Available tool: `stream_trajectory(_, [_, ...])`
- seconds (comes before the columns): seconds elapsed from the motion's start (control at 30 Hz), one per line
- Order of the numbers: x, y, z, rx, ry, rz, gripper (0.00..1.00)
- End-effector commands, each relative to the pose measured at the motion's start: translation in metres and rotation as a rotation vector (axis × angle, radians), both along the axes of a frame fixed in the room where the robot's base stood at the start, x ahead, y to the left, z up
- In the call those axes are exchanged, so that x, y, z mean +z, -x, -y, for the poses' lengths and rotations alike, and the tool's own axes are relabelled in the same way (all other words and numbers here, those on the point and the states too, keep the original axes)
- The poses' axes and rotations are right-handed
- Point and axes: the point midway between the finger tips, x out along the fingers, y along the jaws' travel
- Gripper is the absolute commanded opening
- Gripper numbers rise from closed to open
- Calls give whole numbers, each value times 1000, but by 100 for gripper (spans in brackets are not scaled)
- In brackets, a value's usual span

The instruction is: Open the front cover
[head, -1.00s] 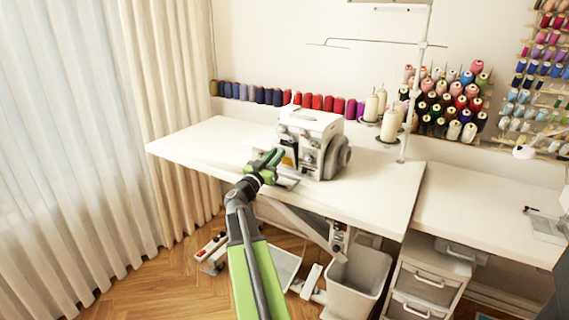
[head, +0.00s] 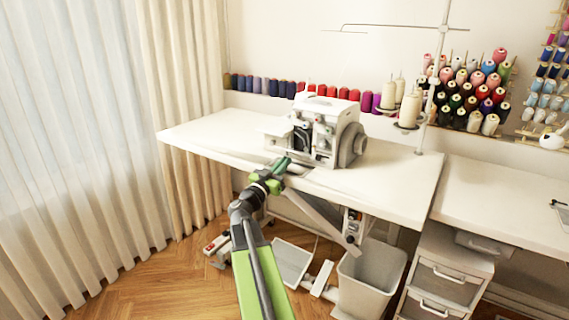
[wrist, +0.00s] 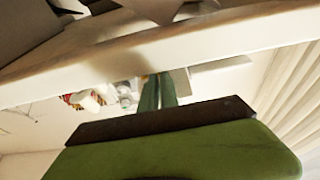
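The white sewing machine (head: 325,115) stands on the table near its front edge. Its front shows a dark open area (head: 302,136) on the left, and a pale flap (head: 297,168), probably the front cover, sticks out low at the front beside my fingertips. My gripper (head: 281,165) is at the table's front edge, just below and left of the machine's front. In the wrist view, its green fingers (wrist: 159,92) lie close together with nothing visible between them. Whether they touch the flap is unclear.
The white table (head: 220,133) is clear to the left of the machine. Thread cones (head: 410,108) stand right of it, with spools (head: 265,90) along the wall. A grey bin (head: 370,280) and drawers (head: 442,280) stand below. The table edge (wrist: 120,65) crosses the wrist view.

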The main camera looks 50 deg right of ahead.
Motion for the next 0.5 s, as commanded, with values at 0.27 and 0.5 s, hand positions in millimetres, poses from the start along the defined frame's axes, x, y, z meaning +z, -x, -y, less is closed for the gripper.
stream_trajectory(0.27, [2,-1,-1,2,2,-3,40])
stream_trajectory(0.5, [0,0,-7,1,2,-2,40])
